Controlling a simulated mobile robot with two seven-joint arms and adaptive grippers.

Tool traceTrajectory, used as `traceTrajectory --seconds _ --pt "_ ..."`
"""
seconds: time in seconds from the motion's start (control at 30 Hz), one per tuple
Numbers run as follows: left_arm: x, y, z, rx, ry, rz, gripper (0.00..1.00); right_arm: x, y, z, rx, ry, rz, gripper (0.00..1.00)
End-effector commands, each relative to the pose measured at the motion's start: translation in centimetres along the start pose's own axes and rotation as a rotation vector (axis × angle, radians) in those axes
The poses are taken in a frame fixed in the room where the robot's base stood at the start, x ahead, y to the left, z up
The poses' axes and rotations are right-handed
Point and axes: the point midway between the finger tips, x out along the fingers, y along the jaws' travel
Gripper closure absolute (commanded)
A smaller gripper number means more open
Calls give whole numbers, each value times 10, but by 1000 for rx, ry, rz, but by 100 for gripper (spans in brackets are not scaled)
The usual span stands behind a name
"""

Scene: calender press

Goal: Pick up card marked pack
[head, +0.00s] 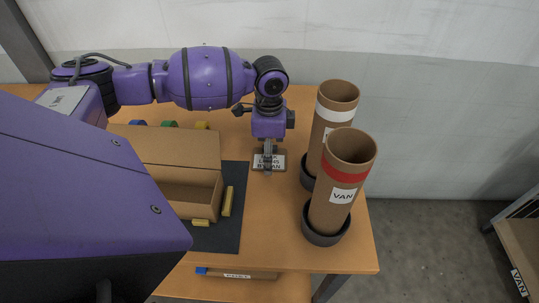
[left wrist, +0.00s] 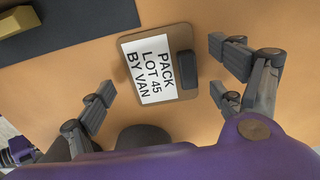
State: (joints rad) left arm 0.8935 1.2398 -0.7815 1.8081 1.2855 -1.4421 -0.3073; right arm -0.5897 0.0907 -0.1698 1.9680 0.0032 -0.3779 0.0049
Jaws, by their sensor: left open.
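The card marked PACK LOT 45 BY VAN (left wrist: 150,68) is a white label on a brown board with a dark block at one side. In the head view the card (head: 262,166) lies on the orange table, right of the dark mat and partly hidden by my gripper. My left gripper (head: 268,148) points down over it. In the left wrist view the left gripper (left wrist: 161,80) is open, its fingers apart on either side of the card and empty. Whether the fingers touch the board cannot be told. My right gripper is not in view.
Two brown tubes, one white-banded (head: 325,122) and one red-banded with a VAN label (head: 329,203), stand in dark cups close right of the card. An open cardboard box (head: 180,150) and yellow blocks (head: 227,201) are on the dark mat (head: 233,235) to the left.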

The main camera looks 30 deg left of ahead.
Motion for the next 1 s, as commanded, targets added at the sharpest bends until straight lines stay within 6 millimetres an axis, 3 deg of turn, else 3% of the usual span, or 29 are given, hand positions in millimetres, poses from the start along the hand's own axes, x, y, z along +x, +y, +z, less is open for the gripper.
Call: traceTrajectory --seconds 0.2,0.83,1.0 --pt "1 -1 0 0 1 -2 15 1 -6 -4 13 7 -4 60" --pt "1 0 0 0 1 -1 97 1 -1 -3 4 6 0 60" --pt "1 0 0 0 1 -1 100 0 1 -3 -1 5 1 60"
